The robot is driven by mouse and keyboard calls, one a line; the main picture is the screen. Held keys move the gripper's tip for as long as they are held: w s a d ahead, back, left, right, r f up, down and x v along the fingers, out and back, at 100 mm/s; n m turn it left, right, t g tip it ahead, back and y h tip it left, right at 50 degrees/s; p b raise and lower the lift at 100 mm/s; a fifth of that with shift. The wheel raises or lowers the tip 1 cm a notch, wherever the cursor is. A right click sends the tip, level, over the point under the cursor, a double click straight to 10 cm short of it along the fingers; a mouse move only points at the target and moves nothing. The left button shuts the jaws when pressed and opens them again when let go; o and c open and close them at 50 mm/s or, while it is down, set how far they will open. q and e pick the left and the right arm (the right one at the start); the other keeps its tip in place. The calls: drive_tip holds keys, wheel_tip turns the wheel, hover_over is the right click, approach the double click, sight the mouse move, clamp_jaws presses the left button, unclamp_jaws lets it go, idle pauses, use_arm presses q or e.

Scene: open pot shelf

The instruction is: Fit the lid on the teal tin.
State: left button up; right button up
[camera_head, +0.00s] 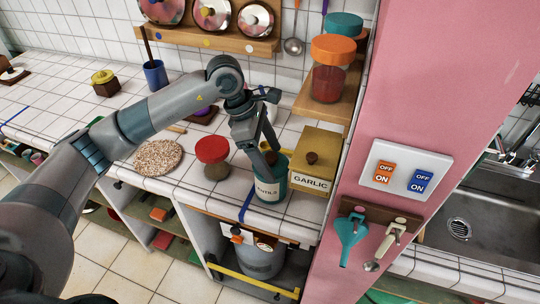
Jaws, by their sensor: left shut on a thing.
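The teal tin (268,189), with a pale label ending in "NTILS", stands on the white tiled counter near its front edge. My left gripper (271,156) reaches down from above, right over the tin's top, and is shut on the lid by its small dark knob. The fingers hide most of the lid, and I cannot tell whether it is seated on the rim or just above it. My right gripper is not in view.
A yellow box (320,143) labelled "GARLIC" stands close to the tin's right. A red-lidded jar (212,157) stands to its left, with a round speckled mat (158,157) farther left. A pink wall (440,70) bounds the right. Open shelves lie below the counter.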

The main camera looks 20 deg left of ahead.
use_arm(q)
drive_tip(key=shift+f, duration=0.15)
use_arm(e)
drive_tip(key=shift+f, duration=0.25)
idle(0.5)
use_arm(q)
drive_tip(key=o, duration=1.1)
drive_tip(key=shift+b+v, duration=0.6)
drive_tip(key=shift+v, duration=0.15)
drive_tip(key=shift+b+v, duration=2.2)
drive_tip(key=shift+v, duration=5.75)
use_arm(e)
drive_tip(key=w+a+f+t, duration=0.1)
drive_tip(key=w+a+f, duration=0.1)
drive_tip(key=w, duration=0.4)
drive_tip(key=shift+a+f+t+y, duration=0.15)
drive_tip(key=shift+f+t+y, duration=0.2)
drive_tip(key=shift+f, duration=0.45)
use_arm(q)
drive_tip(key=shift+d, duration=0.1)
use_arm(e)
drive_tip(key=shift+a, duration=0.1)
